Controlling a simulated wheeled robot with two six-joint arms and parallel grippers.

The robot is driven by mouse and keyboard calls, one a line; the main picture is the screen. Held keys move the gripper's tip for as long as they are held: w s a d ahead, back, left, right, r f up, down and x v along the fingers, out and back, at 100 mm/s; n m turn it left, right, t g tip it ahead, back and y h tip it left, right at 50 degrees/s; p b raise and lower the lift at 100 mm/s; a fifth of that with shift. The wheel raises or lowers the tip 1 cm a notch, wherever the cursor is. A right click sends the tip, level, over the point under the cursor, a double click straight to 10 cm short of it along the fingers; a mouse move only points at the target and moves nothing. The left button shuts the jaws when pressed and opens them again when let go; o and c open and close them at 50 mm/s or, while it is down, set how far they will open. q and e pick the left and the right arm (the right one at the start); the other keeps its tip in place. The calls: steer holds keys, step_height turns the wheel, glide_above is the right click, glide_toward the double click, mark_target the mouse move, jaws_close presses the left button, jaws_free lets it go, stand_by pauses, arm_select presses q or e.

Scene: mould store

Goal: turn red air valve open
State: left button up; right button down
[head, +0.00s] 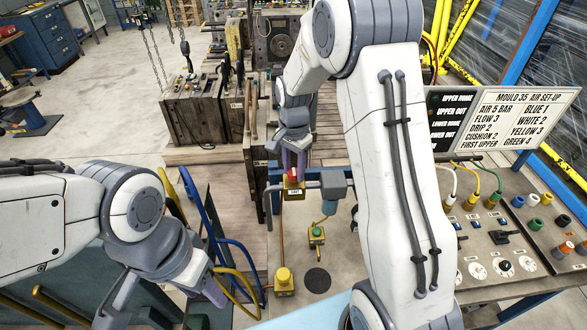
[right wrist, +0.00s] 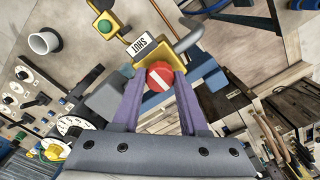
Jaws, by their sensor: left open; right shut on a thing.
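The red air valve is a round red knob (right wrist: 160,76) with a white stripe running slantwise, in the right wrist view. It sits on a yellow block (right wrist: 125,30) with a white label that seems to read SHUT, upside down here. The purple fingers of my right gripper (right wrist: 158,88) are shut on the knob from both sides. In the head view the right gripper (head: 291,160) comes down on the yellow valve block (head: 294,188), with only a bit of red showing. My left gripper (head: 165,298) is open and empty at the lower left, away from the valve.
A grey panel carries yellow fittings, such as a green-buttoned box (head: 316,235) and a yellow knob (head: 284,281). Blue and yellow hoses (head: 222,225) hang near my left gripper. A white sign (head: 510,118) stands above a console with dials at right.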

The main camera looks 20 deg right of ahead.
steer(key=n, duration=0.8)
steer(key=shift+n, duration=0.3)
steer(key=n, duration=0.4)
steer(key=shift+n+b, duration=0.3)
steer(key=shift+n, duration=2.2)
steer(key=shift+c, duration=2.2)
jaws_free()
